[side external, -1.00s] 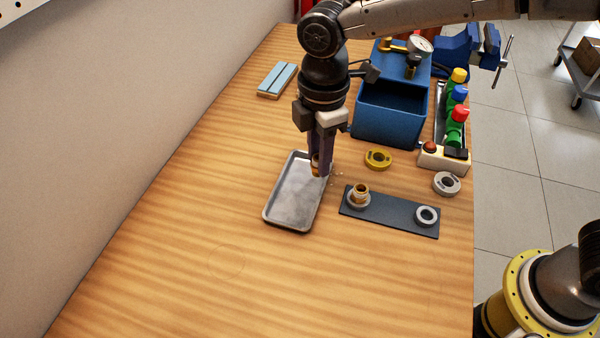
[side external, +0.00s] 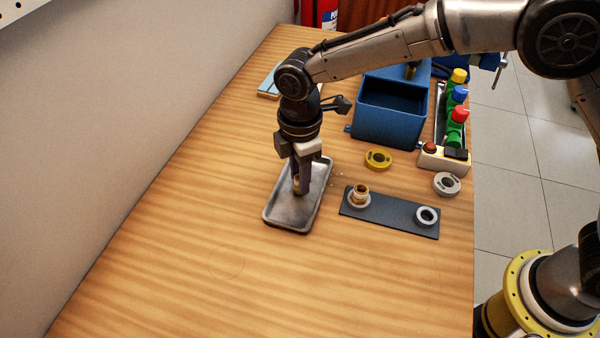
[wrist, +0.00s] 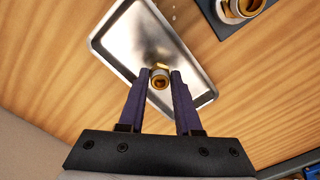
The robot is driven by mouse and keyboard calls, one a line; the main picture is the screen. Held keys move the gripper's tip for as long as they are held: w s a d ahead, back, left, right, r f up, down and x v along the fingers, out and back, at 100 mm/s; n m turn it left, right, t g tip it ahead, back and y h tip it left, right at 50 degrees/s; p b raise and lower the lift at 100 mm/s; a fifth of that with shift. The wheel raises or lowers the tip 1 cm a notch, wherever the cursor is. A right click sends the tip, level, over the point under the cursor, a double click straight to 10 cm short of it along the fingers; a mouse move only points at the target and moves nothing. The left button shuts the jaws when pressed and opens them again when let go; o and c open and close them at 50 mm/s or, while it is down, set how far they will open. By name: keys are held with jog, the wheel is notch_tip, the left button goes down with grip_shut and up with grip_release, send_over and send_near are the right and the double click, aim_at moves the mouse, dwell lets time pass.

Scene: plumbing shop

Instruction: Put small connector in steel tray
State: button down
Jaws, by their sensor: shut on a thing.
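The steel tray (side external: 283,217) lies on the wooden bench in the side view, and it also shows in the wrist view (wrist: 130,38). My gripper (side external: 300,188) is over the middle of the tray, pointing down. In the wrist view its two purple fingers (wrist: 160,76) are shut on the small brass connector (wrist: 160,82). The connector is mostly hidden behind the fingers in the side view (side external: 296,183). I cannot tell whether it touches the tray floor.
A dark plate (side external: 388,213) right of the tray bears a larger brass fitting (side external: 360,195) and a white ring (side external: 427,215). A yellow ring (side external: 378,159), a grey ring (side external: 446,183) and a blue bin (side external: 388,128) stand behind. The bench front is clear.

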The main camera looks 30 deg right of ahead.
jog(key=shift+f, duration=0.15)
jog(key=c, duration=0.6)
grip_release()
notch_tip(320, 180, up, 12)
jog(key=s+d+r+m, duration=0.25)
jog(key=d+r, duration=0.25)
jog(key=d, duration=0.3)
jog(key=s+d+r+m+t+y, duration=0.1)
jog(key=s+d+r+m, duration=0.15)
jog(key=d, duration=0.35)
jog(key=s+d+r+m+t, duration=0.2)
jog(key=s+d+m, duration=0.1)
jog(key=d+m, duration=0.15)
jog(key=s+d+f+m+t, duration=0.1)
jog(key=s+d+m, duration=0.1)
jog(key=s, duration=0.3)
jog(key=s+d+f+m, duration=0.2)
jog(key=s+d+m, duration=0.1)
jog(key=s+d, duration=0.2)
jog(key=s+d+f+m+t+h, duration=0.1)
jog(key=s+d+f+m, duration=0.1)
jog(key=s+d+m, duration=0.1)
jog(key=shift+s+d+f+t, duration=0.3)
jog(key=shift+s+d, duration=0.4)
jog(key=shift+s, duration=0.5)
